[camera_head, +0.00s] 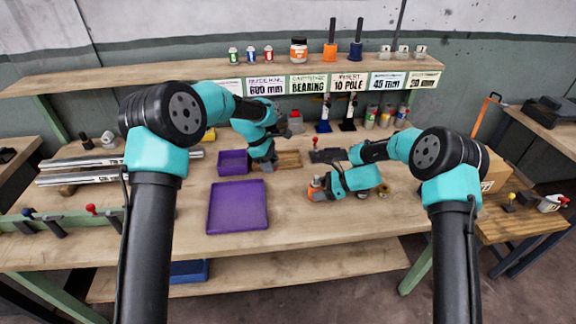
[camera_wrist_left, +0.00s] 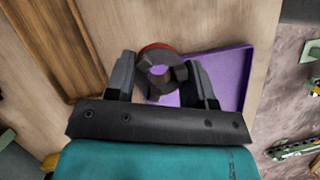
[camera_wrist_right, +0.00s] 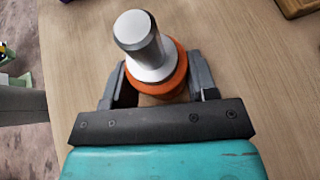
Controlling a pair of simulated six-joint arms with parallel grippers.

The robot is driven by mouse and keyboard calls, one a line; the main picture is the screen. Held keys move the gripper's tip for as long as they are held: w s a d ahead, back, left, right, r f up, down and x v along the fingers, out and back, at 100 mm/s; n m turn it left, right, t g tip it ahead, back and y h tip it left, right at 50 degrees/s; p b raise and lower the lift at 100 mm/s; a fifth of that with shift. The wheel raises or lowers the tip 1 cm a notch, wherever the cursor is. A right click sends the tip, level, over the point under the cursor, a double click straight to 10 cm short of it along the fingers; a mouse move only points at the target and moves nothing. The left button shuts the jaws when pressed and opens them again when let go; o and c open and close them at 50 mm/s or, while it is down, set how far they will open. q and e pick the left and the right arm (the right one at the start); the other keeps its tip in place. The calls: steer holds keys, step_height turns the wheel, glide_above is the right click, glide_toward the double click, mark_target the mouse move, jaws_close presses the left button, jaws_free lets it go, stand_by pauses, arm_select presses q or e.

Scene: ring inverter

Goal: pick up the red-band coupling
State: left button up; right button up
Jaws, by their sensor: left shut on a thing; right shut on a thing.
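The red-band coupling (camera_wrist_left: 155,60) is a dark ring with a red band along its far edge and a hole through its middle. It sits between the fingers of my left gripper (camera_wrist_left: 160,78), which is shut on it. In the head view my left gripper (camera_head: 266,164) is behind the large purple tray, and the coupling cannot be made out there. My right gripper (camera_wrist_right: 160,88) is shut on an orange-collared part (camera_wrist_right: 168,75) with a silver cylindrical top. In the head view this part (camera_head: 315,188) is at the middle right of the bench, beside my right gripper (camera_head: 322,189).
The large purple tray (camera_head: 237,207) lies empty on the bench, with a smaller purple tray (camera_head: 233,162) behind it. A wooden block (camera_head: 288,159) is near my left gripper. A dark rack (camera_head: 328,155) stands behind my right gripper. The front bench (camera_head: 300,231) is clear.

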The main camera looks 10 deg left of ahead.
arm_select(q)
steer(key=shift+w+a, duration=0.1)
steer(key=shift+a, duration=0.9)
arm_select(e)
steer(key=o, duration=0.8)
steer(key=shift+d+r, duration=0.1)
steer(key=v, duration=1.1)
steer(key=shift+d+r, duration=0.15)
steer(key=shift+d, duration=0.2)
